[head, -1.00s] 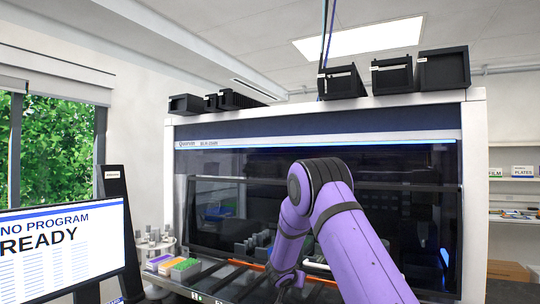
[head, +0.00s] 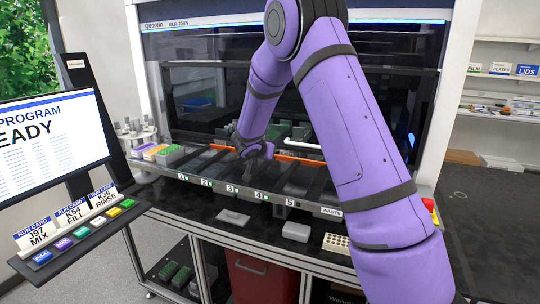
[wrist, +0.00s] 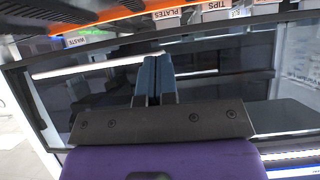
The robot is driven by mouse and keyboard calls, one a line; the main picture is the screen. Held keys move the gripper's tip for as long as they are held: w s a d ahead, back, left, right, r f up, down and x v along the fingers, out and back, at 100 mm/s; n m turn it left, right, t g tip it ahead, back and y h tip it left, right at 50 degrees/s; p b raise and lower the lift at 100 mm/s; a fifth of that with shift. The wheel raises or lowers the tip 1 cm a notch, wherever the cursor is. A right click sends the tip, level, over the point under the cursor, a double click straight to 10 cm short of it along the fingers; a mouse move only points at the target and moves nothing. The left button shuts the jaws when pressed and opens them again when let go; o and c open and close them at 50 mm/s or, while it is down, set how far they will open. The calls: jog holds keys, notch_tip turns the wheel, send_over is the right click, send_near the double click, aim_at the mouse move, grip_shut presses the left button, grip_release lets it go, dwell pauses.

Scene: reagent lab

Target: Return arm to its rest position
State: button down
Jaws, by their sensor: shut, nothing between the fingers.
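My purple arm (head: 347,110) crosses the right half of the head view, bends at the top, and comes down in front of the lab machine. My gripper (head: 258,152) is at its lower end, over the machine's front deck, small and partly dark in the head view. In the wrist view the two blue-grey fingers of my gripper (wrist: 154,75) lie side by side, closed together with nothing between them.
The machine's deck edge (head: 245,191) has numbered slots. A rack of coloured boxes (head: 165,154) stands at its left. A monitor (head: 45,135) and run cards (head: 70,215) are at left. A grey block (head: 296,232) and white tube rack (head: 336,243) lie on the bench.

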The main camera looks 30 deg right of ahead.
jog(key=shift+s+a+r, duration=0.25)
jog(key=shift+a, duration=0.1)
jog(key=s+a+r+n+g+y, duration=0.1)
jog(key=s+a+r, duration=0.1)
jog(key=s+r, duration=0.7)
jog(key=s+a+r+n+g+y, duration=0.1)
jog(key=s+r, duration=0.6)
jog(key=s, duration=0.4)
jog(key=s+a+r+n+y, duration=0.1)
jog(key=s+a+n+y, duration=0.2)
jog(key=s, duration=0.9)
jog(key=s+a+n+y, duration=0.4)
jog(key=s+a, duration=0.5)
jog(key=s, duration=0.4)
jog(key=shift+a+r+n, duration=0.2)
jog(key=shift+r+n, duration=0.2)
jog(key=shift+n, duration=0.5)
